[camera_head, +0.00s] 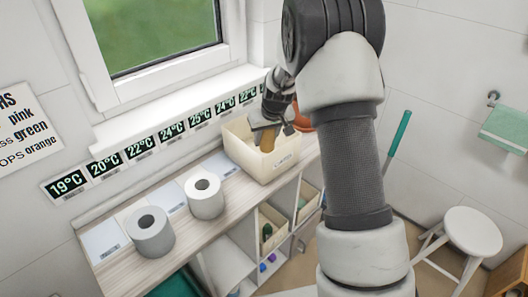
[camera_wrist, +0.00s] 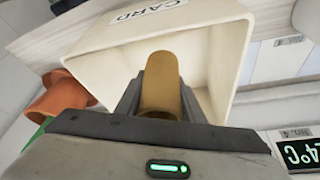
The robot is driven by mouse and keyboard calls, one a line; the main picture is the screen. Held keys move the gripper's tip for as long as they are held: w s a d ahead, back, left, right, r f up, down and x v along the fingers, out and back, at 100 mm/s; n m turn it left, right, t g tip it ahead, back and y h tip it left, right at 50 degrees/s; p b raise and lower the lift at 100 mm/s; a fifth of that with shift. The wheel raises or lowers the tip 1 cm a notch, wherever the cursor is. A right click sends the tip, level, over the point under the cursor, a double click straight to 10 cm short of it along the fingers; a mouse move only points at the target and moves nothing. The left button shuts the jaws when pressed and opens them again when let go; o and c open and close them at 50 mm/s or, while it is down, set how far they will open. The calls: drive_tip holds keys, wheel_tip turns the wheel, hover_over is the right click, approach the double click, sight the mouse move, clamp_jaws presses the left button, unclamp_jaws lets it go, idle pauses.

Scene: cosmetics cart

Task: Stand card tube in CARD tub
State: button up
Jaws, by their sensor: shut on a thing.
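The card tube (camera_wrist: 160,88) is a plain brown cardboard roll, held between the two fingers of my gripper (camera_wrist: 158,98). The CARD tub (camera_wrist: 215,22) is a cream bin with a CARD label on its wall; in the wrist view its open mouth surrounds the tube's far end. In the head view the tub (camera_head: 245,158) stands at the far end of the shelf top. My gripper (camera_head: 265,128) is over and partly inside its mouth, with the tube (camera_head: 268,143) tilted there. Whether the tube touches the tub's floor is hidden.
Two toilet paper rolls (camera_head: 204,196) (camera_head: 151,232) stand on the shelf top (camera_head: 185,217), left of the tub. An orange pot (camera_wrist: 65,95) is close beside the tub. The wall with temperature cards (camera_head: 171,134) rises behind. A stool (camera_head: 470,232) stands at the right.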

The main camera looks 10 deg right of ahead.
drive_tip(key=shift+f, duration=2.6)
drive_tip(key=shift+f, duration=0.15)
drive_tip(key=shift+f, duration=0.15)
drive_tip(key=o, duration=1)
drive_tip(key=shift+r, duration=0.2)
